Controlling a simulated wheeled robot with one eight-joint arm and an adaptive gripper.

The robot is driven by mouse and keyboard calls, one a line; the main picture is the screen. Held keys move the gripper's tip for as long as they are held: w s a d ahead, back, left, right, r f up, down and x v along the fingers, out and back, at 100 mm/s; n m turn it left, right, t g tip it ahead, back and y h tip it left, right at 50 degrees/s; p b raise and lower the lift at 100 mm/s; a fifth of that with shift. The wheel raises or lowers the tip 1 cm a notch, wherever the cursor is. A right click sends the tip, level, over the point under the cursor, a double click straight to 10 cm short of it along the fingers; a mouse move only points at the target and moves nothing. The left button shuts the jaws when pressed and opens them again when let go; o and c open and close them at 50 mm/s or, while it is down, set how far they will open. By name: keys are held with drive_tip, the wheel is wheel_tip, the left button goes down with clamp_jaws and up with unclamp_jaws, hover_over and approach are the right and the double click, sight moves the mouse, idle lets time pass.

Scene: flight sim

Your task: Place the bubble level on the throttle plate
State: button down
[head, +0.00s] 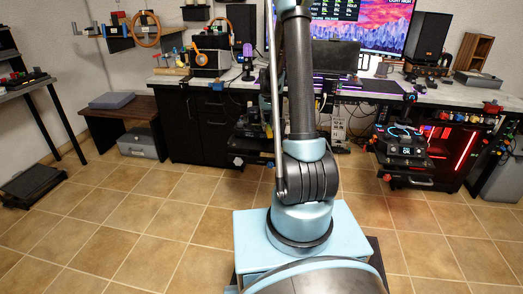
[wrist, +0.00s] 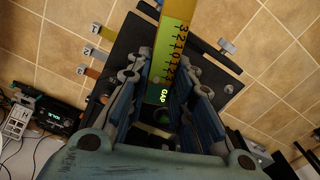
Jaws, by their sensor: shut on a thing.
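My gripper (wrist: 165,85) shows in the wrist view, its two fingers on either side of a long yellow-green bar (wrist: 176,32) with a black number scale. It is shut on this bar, which looks like the bubble level. A green "GAP" marking and a small dark green round spot show near its lower end. Behind it is a dark plate (wrist: 120,48) with numbered tabs along its left edge, perhaps the throttle plate. I cannot tell whether the bar touches the plate. In the head view my arm hides the gripper and the bar.
In the head view a long desk (head: 448,92) with monitors and boxes runs along the back wall. A black unit with coloured knobs (head: 405,145) stands at the right under it. A low brown bench (head: 125,110) stands at the left. The tiled floor (head: 130,215) is open at the front left.

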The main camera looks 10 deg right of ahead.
sight(267, 148)
drive_tip(key=shift+m, duration=0.3)
drive_tip(key=m, duration=0.5)
drive_tip(key=shift+w+f, duration=0.1)
drive_tip(key=shift+f, duration=0.2)
drive_tip(key=m, duration=0.5)
drive_tip(key=shift+w+f, duration=0.15)
drive_tip(key=shift+f, duration=0.1)
drive_tip(key=m, duration=0.5)
drive_tip(key=shift+w+f+m, duration=0.1)
drive_tip(key=shift+f+m, duration=0.15)
drive_tip(key=shift+m, duration=0.05)
drive_tip(key=m, duration=0.5)
drive_tip(key=shift+w+f, duration=0.1)
drive_tip(key=shift+f, duration=5.15)
drive_tip(key=shift+f, duration=0.1)
drive_tip(key=c, duration=1.4)
unclamp_jaws()
